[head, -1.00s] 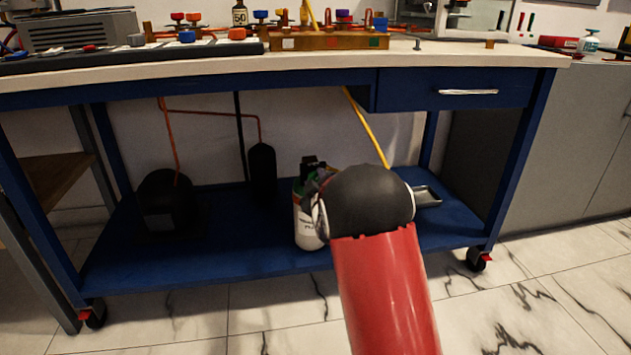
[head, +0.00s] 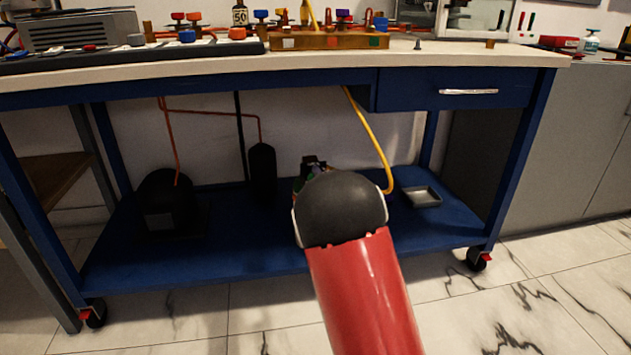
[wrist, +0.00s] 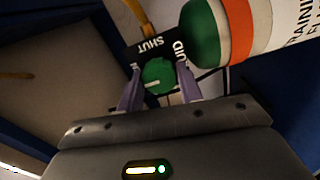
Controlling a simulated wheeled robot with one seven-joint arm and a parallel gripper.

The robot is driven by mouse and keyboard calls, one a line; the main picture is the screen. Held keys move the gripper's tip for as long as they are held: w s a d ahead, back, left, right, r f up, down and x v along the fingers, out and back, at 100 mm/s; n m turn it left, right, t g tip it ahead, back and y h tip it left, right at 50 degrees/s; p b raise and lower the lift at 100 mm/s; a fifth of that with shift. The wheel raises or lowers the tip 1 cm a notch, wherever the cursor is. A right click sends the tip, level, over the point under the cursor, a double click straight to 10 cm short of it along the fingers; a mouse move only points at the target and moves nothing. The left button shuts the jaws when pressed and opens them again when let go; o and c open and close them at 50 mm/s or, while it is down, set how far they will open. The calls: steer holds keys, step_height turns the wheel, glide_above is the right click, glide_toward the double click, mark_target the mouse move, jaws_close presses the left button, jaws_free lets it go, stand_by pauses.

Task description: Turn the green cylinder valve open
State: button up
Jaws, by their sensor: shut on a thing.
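The green valve knob (wrist: 157,76) shows in the wrist view between the two fingers of my gripper (wrist: 159,92), which is shut on it. A pale line on the knob points left in that view. Behind it is a black plate (wrist: 150,46) with the white word SHUT and other letters partly hidden. The gas cylinder (wrist: 238,28) lies beyond at upper right, with a green shoulder, an orange band and a white label. In the head view my arm hides most of the cylinder and the gripper; only a sliver of green and some dark parts show.
The cylinder is on the blue lower shelf (head: 240,235) of the bench. A yellow hose (head: 372,137) hangs close by. The bench top (head: 330,66) is above.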

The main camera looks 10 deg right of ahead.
steer(key=shift+f, duration=0.1)
stand_by(0.3)
steer(key=o, duration=1)
steer(key=shift+s, duration=0.1)
steer(key=s, duration=0.7)
steer(key=shift+s, duration=0.35)
